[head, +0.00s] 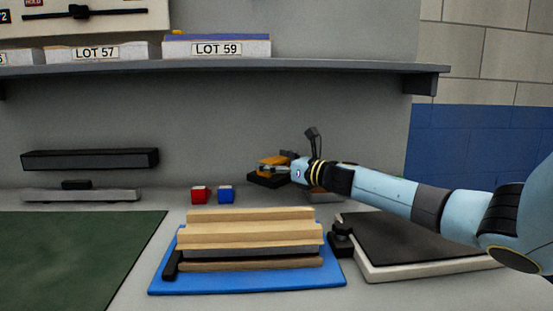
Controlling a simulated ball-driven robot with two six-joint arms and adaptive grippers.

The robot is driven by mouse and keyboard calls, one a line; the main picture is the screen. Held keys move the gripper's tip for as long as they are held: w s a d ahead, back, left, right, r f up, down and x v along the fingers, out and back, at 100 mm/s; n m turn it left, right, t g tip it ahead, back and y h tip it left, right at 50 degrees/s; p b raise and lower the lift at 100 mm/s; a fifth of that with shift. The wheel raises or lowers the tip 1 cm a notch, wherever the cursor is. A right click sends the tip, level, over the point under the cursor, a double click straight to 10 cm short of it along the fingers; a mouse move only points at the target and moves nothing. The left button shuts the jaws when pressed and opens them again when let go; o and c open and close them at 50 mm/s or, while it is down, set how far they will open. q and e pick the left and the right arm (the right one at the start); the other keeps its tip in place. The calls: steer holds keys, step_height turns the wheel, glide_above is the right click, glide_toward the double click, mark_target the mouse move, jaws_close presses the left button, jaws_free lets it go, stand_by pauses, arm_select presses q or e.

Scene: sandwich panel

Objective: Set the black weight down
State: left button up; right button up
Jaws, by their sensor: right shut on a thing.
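My right gripper (278,166) reaches in from the right and is shut on the black weight (262,180). The weight is a flat dark block held in the air above the back of the bench, behind the layered panel. An orange part shows just above it at the fingers; I cannot tell whether it belongs to the weight or the gripper. The layered panel (250,234), with pale wooden boards on top and a grey layer below, lies on a blue mat (305,283). My left gripper is not in view.
A red block (200,194) and a blue block (226,194) stand behind the panel. A black-topped pale tray (405,238) with a dark knob-like part (341,240) is at right. A green mat (70,255) lies left. A shelf (300,68) with labelled boxes runs above.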

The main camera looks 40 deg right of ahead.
mark_target(274, 174)
steer(key=shift+w+d+f+b, duration=0.1)
steer(key=shift+d+f+b, duration=0.1)
steer(key=shift+f, duration=0.4)
steer(key=shift+w+d+f+b, duration=0.1)
steer(key=shift+f+b, duration=0.05)
steer(key=shift+f, duration=0.45)
steer(key=shift+a+r, duration=0.15)
steer(key=shift+s+a+r, duration=0.1)
steer(key=shift+a, duration=0.05)
steer(key=shift+f, duration=0.3)
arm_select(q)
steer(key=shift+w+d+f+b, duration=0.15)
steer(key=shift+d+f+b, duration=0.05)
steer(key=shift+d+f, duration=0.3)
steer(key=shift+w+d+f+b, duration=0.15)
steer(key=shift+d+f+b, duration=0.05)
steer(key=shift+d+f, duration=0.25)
arm_select(e)
steer(key=shift+f, duration=0.15)
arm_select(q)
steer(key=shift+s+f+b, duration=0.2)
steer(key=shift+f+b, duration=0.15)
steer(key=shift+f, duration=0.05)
arm_select(e)
steer(key=shift+f, duration=0.25)
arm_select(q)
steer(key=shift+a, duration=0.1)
arm_select(e)
steer(key=o, duration=1.5)
steer(key=shift+s+f, duration=0.1)
